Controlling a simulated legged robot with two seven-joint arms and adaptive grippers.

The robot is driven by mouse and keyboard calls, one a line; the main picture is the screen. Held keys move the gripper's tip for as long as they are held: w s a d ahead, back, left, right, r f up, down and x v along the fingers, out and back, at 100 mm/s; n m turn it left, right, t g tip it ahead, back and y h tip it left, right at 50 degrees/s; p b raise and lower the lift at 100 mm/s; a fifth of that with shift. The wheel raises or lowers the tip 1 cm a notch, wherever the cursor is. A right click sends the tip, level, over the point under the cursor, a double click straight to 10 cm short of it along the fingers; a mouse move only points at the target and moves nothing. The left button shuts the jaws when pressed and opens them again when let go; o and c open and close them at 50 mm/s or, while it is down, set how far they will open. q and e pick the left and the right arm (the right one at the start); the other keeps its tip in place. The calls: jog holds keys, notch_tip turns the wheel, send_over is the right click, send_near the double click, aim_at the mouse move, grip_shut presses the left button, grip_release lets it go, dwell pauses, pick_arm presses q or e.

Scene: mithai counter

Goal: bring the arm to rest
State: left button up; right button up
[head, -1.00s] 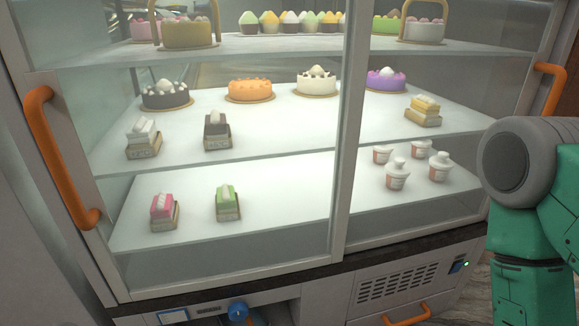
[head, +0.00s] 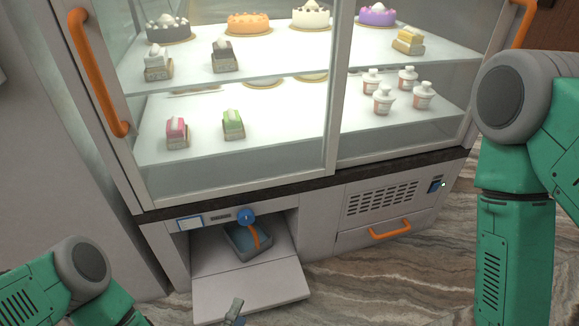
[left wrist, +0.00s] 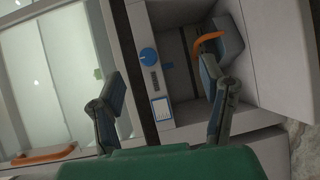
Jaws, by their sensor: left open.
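My left arm comes in at the lower left of the head view. The tip of my left gripper (head: 235,309) shows at the bottom edge, in front of the lowered flap. In the left wrist view the two fingers of my left gripper (left wrist: 160,68) are spread apart with nothing between them. They are in front of the case's lower compartment. My right arm (head: 500,240) hangs down at the right of the head view; its gripper is out of the frame.
A glass sweets case (head: 235,195) fills the middle. Below it, a flap (head: 250,290) lies lowered before an open compartment holding a grey bin (head: 237,247) with an orange handle. A blue knob (head: 245,216) is above. An orange drawer handle (head: 390,229) juts out. Marbled floor lies at right.

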pick_arm(q)
jog(key=s+f+m+g+h, duration=0.1)
jog(key=s+m+g, duration=0.5)
jog(key=m+g, duration=0.35)
jog(key=s+a+r+m+g+y, duration=0.3)
jog(key=s+a, duration=0.2)
jog(key=a, duration=0.3)
jog(key=s+a+r+m+g+y, duration=0.3)
jog(key=s+a, duration=0.2)
jog(key=a, duration=0.4)
notch_tip(320, 180, up, 18)
jog(key=p, duration=1.8)
jog(key=shift+s+d, duration=0.2)
jog(key=shift+d, duration=0.2)
jog(key=shift+r, duration=0.1)
